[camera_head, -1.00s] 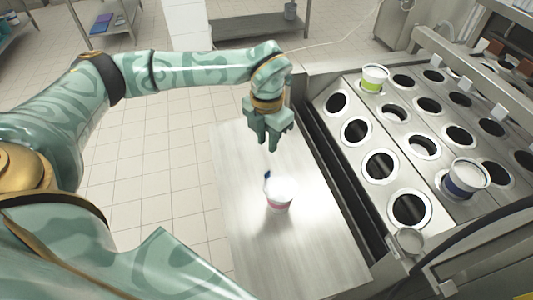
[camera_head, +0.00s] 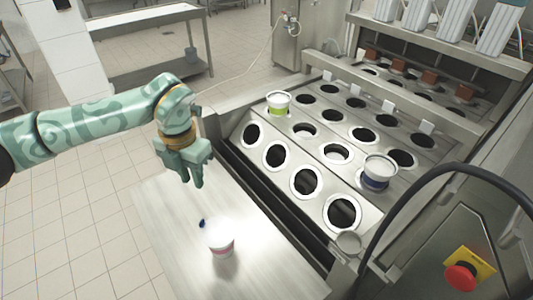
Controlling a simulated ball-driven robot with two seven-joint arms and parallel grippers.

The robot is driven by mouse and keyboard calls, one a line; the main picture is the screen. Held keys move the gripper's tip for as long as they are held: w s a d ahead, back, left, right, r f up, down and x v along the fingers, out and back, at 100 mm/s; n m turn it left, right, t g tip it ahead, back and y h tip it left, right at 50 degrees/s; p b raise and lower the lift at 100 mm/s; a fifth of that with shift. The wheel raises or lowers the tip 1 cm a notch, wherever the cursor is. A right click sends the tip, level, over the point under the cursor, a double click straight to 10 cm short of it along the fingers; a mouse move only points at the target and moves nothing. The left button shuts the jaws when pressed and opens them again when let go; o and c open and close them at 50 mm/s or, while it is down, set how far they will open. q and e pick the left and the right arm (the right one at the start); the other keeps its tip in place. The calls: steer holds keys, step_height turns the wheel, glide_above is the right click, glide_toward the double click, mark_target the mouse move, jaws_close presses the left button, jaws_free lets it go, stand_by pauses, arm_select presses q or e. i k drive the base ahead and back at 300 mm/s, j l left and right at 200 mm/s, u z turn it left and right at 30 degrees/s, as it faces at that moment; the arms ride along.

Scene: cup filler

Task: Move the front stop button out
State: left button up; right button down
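The front stop button (camera_head: 462,277) is a red knob on a yellow plate, at the lower right on the machine's grey front box. Nothing touches it. My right gripper is not in view.
A white cup (camera_head: 220,241) with a pink-red base stands on the steel table (camera_head: 165,225). A green-banded cup (camera_head: 278,103) and a blue-banded cup (camera_head: 377,171) sit in the filler's holed plates. A black cable (camera_head: 408,192) arches left of the button.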

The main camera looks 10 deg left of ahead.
mark_target(461, 278)
steer(key=z, duration=1.3)
